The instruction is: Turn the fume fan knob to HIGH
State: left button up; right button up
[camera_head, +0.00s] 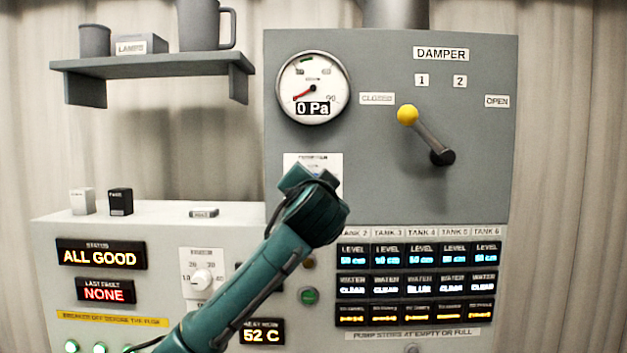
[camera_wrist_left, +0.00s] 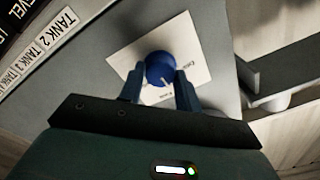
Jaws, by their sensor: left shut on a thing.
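The fume fan knob (camera_wrist_left: 160,68) is a round blue knob on a white label plate (camera_wrist_left: 190,50) in the left wrist view. My left gripper (camera_wrist_left: 159,82) has one finger on each side of the knob and is shut on it. A pale pointer mark shows on the knob's near edge, between the fingers. The plate's lettering is too small to read, so I cannot tell the setting. In the head view the top of the plate (camera_head: 313,160) shows above my left gripper (camera_head: 315,178), which hides nearly all of the knob. My right gripper is not in view.
The pressure gauge (camera_head: 314,88) above reads 0 Pa. The damper lever (camera_head: 428,132), with its yellow ball toward CLOSED, is to the right. A shelf (camera_head: 150,66) with mugs is at upper left. Below are tank displays (camera_head: 420,285) and a white dial (camera_head: 201,280).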

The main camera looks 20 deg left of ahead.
pick_arm(q)
jog(key=m+p, duration=0.2)
jog(key=m, duration=1.1)
jog(key=shift+f+h, duration=0.1)
jog(key=shift+h, duration=0.2)
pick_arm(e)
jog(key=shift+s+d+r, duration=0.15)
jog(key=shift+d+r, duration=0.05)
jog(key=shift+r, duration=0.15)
pick_arm(q)
jog(key=o, duration=1)
jog(key=shift+c, duration=0.2)
jog(key=shift+s, duration=0.1)
